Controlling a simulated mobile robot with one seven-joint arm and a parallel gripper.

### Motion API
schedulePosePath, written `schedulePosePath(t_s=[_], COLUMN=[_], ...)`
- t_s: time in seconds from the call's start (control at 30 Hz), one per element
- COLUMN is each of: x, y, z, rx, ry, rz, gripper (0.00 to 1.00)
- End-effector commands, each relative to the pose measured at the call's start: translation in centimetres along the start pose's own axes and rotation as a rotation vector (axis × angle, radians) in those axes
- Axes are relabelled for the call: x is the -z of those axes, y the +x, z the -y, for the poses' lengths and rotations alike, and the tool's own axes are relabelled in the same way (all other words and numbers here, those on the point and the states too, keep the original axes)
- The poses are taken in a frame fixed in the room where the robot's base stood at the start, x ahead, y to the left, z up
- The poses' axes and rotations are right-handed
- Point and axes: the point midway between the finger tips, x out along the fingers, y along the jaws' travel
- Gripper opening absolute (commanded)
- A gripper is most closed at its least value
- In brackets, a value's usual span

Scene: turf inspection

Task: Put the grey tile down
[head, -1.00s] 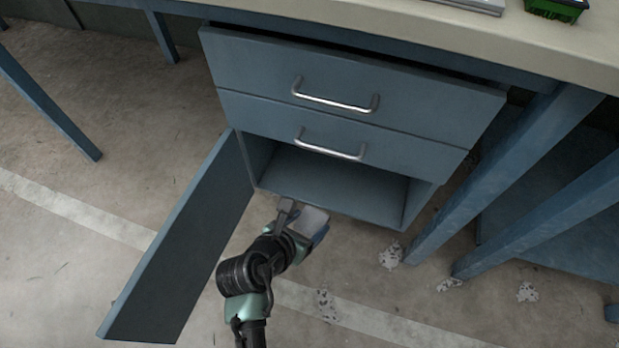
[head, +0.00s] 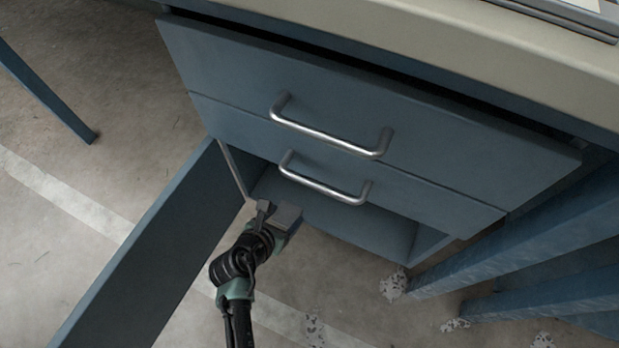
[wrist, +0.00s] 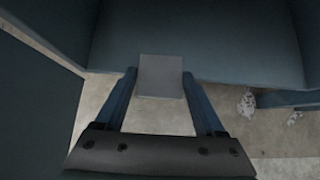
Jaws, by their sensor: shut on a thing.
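The grey tile (wrist: 160,78) is between the two fingers of my gripper (wrist: 158,84) in the wrist view. My gripper is shut on it, and the tile's far part overlaps the front edge of the open compartment. In the head view the tile (head: 288,215) shows at the end of my gripper (head: 276,214), at the compartment's left front opening. The blue cabinet (head: 375,100) has its lower compartment (head: 345,221) open; the visible part of its floor is bare. Whether the tile touches that floor I cannot tell.
The open cabinet door (head: 150,240) stands close on the left of my arm. Two drawers with metal handles (head: 325,190) overhang the compartment. Blue table legs (head: 520,250) stand to the right. The concrete floor (head: 290,285) in front is mostly clear.

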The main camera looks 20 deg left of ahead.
Motion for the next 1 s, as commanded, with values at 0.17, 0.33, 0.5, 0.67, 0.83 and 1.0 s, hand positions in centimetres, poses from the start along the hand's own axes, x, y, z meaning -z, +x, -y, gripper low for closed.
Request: schedulePosePath(t_s=[0.17, 0.33, 0.5, 0.67, 0.83, 1.0], x=[-3.3, -6.4, -8.4, -9.0, -7.8, -6.5], y=[4.2, 7.3, 9.0, 9.3, 10.3, 11.6], z=[0.0, 0.0, 0.0, 0.0, 0.0, 0.0], rx=[0.001, 0.001, 0.001, 0.000, 0.000, 0.000], ry=[0.003, 0.002, -0.001, 0.000, -0.001, -0.001], rz=[0.007, 0.006, 0.003, 0.001, 0.000, 0.000], gripper=[0.01, 0.01, 0.01, 0.01, 0.01, 0.01])
